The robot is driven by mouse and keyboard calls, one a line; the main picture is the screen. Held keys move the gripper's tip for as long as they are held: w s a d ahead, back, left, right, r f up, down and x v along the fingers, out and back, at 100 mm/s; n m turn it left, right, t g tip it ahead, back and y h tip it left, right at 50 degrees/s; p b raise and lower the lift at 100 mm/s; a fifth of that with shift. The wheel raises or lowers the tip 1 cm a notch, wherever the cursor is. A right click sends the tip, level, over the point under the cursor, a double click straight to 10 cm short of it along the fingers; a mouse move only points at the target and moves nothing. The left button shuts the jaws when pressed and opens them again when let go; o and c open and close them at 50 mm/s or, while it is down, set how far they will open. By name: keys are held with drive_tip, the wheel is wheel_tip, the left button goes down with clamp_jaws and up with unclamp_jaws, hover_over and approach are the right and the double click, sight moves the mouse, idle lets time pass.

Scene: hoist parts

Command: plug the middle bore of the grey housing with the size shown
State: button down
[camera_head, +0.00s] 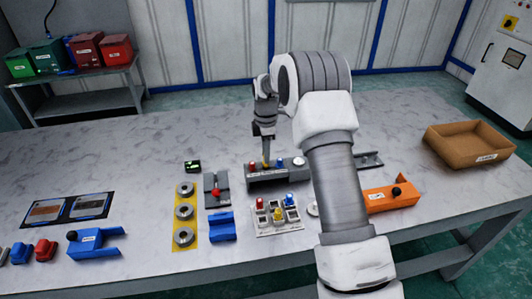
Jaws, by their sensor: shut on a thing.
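The dark grey housing (268,180) is a long block near the middle of the table, with a label along its front. My gripper (265,158) points down over its left part. It is shut on a small yellow plug (266,164), at the top of the housing; I cannot tell how deep the plug sits or in which bore. A blue plug (281,162) and a pale round knob (299,163) show to its right on the housing. A small dark display (193,167) with green marks stands to the left; its text is too small to read.
A pale tray (292,231) with red, blue and yellow plugs lies in front. Left are a grey fixture with a red knob (216,193), a blue block (222,226) and a yellow strip (176,246) with rings. Right are an orange bracket (385,201) and a brown box (470,150).

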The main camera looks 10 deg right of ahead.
drive_tip(key=shift+f+b, duration=0.4)
drive_tip(key=shift+f, duration=0.8)
idle(3.6)
drive_tip(key=c, duration=0.7)
unclamp_jaws()
drive_tip(key=shift+o, duration=0.2)
drive_tip(key=shift+r, duration=0.15)
drive_tip(key=shift+r+p, duration=2.25)
drive_tip(key=shift+r, duration=1.1)
